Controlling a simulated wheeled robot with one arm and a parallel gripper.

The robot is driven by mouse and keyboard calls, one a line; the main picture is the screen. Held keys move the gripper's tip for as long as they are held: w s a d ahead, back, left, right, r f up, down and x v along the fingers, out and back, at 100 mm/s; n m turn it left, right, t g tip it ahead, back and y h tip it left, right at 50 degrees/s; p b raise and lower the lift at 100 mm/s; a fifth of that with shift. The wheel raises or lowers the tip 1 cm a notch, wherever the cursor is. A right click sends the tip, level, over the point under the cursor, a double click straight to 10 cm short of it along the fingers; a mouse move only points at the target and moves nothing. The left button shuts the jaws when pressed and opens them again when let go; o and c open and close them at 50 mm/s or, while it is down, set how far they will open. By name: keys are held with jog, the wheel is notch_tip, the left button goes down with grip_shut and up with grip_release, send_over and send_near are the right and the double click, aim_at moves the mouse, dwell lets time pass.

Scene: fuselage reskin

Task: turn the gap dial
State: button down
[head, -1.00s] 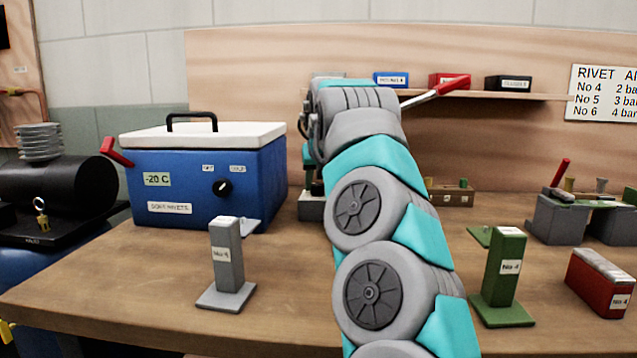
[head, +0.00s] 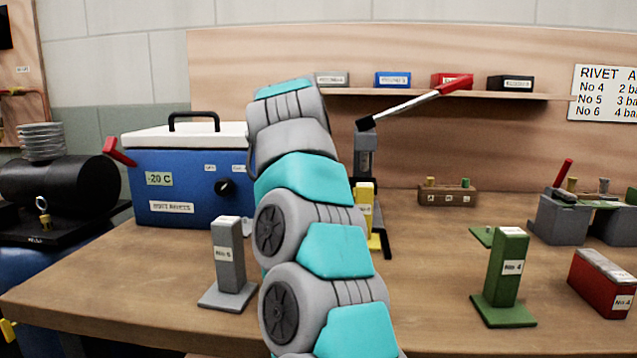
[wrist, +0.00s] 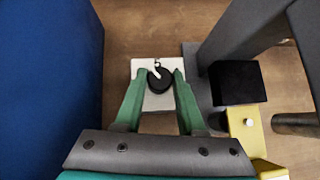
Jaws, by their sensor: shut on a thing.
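The gap dial (wrist: 160,84) is a round black knob with a white pointer line, on a white plate (wrist: 146,67) with a "5" printed at its far edge. My gripper (wrist: 159,76) is over it in the wrist view. The green fingers are closed on the knob's left and right sides. In the head view my arm hides both the dial and the gripper.
The blue cold box (head: 170,185) stands close on the left. The lever tool (head: 365,155), with a red-tipped handle and yellow block (head: 364,200), stands on the right. Grey (head: 228,265) and green (head: 505,275) posts stand nearer the front.

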jog(key=c, duration=0.5)
grip_release()
jog(key=shift+r, duration=0.1)
jog(key=v, duration=0.7)
jog(key=shift+s+r, duration=0.2)
jog(key=shift+s, duration=0.15)
